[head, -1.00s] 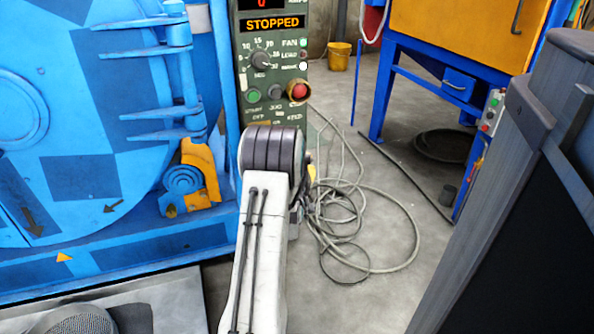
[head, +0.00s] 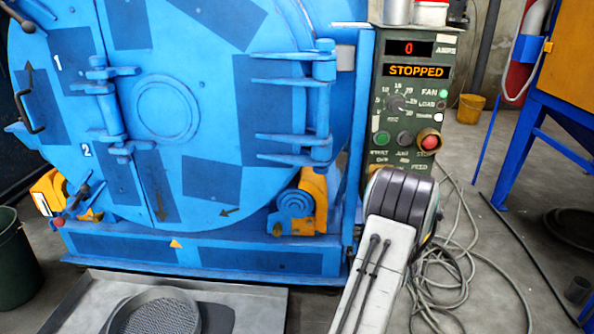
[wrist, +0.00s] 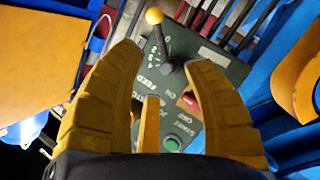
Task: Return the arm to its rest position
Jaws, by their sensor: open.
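My arm reaches up from the bottom of the head view, in front of the lower part of the green control panel (head: 425,120). Its end hides my gripper in that view. In the wrist view my gripper (wrist: 164,54) shows its yellow fingers spread open, with nothing held between them. Beyond the fingers is a panel face with a lever (wrist: 160,42) with a yellow ball, a red switch (wrist: 190,104) and a green button (wrist: 172,143). I cannot tell whether a finger touches the panel. The panel display (head: 416,71) reads STOPPED and 0 amps.
The blue drum machine (head: 205,130) with its round door fills the left. A grey tray (head: 85,295) holding a mesh screen (head: 160,315) is in front of it. Cables (head: 460,265) lie on the floor right of my arm. A blue-framed orange machine (head: 565,55) stands far right.

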